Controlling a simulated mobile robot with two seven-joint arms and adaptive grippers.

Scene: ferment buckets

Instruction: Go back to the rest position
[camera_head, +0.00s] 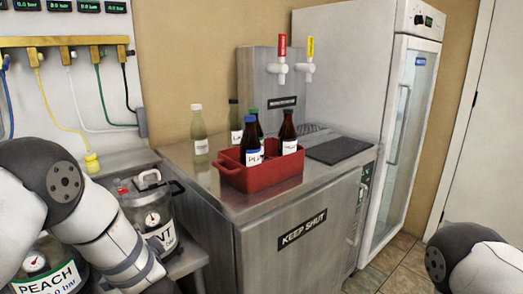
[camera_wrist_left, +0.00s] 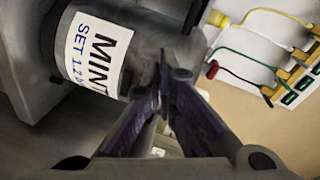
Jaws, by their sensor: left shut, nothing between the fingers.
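My left gripper (camera_wrist_left: 163,78) shows in the left wrist view with its fingertips together and nothing between them. It is close to the steel keg labelled MINT (camera_wrist_left: 92,52), which appears tilted there; I cannot tell whether they touch. In the head view my left arm comes in from the left, in front of the kegs, and its gripper cannot be made out. Part of my right arm shows at the bottom right of the head view; its gripper is out of frame.
The MINT keg (camera_head: 158,232) and the PEACH keg (camera_head: 48,272) stand close to my left arm. A steel cabinet (camera_head: 300,235) holds a red crate (camera_head: 262,178) of bottles, a clear bottle (camera_head: 198,135) and a tap tower (camera_head: 270,85). Floor shows at right.

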